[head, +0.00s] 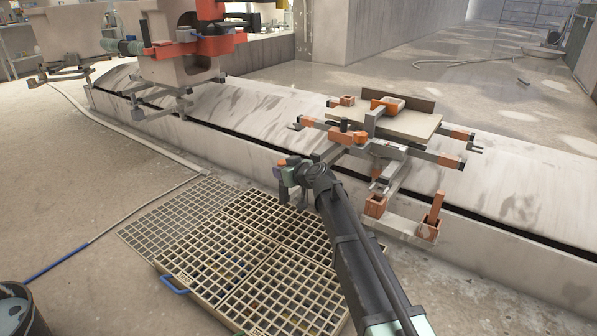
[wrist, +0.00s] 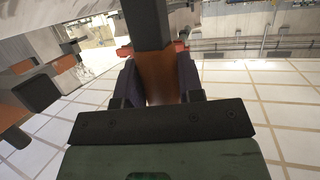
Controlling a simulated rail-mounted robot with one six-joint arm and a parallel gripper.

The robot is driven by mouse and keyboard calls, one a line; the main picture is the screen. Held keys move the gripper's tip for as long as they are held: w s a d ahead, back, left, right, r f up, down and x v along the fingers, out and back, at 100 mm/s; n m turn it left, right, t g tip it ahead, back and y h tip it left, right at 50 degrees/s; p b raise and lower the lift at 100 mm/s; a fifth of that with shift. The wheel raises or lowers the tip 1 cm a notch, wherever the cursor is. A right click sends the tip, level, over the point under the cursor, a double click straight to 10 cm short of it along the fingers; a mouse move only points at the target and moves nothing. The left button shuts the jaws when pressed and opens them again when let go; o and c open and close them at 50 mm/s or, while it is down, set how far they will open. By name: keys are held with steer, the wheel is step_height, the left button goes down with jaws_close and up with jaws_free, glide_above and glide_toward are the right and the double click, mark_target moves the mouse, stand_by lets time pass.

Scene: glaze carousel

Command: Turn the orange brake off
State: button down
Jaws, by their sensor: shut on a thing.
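In the head view, my gripper (head: 290,168) is at the near left side of the carousel (head: 372,150). In the wrist view, the jaws (wrist: 152,85) are shut around the orange section (wrist: 158,75) of a dark grey bar (wrist: 147,25). In the head view this grip is mostly hidden by my wrist. An upright orange lever (head: 436,207), which looks like the brake, stands in an orange socket (head: 427,230) at the right end of a pale base plate (head: 402,222). A second orange socket (head: 375,205) is at its left end. My gripper is apart from this lever.
A long concrete plinth (head: 240,140) with a dark slot runs behind. The carousel's other orange-banded arms (head: 445,160) stick out to the right. Floor grates (head: 250,262) lie below my arm. A machine with a red part (head: 200,42) stands at the back left.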

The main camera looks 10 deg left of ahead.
steer(key=shift+s, duration=0.1)
stand_by(0.3)
steer(key=c, duration=0.8)
jaws_free()
steer(key=shift+o, duration=0.2)
steer(key=shift+d, duration=0.1)
steer(key=p+v, duration=0.3)
steer(key=v, duration=0.7)
steer(key=shift+s+d, duration=0.25)
steer(key=shift+r, duration=0.15)
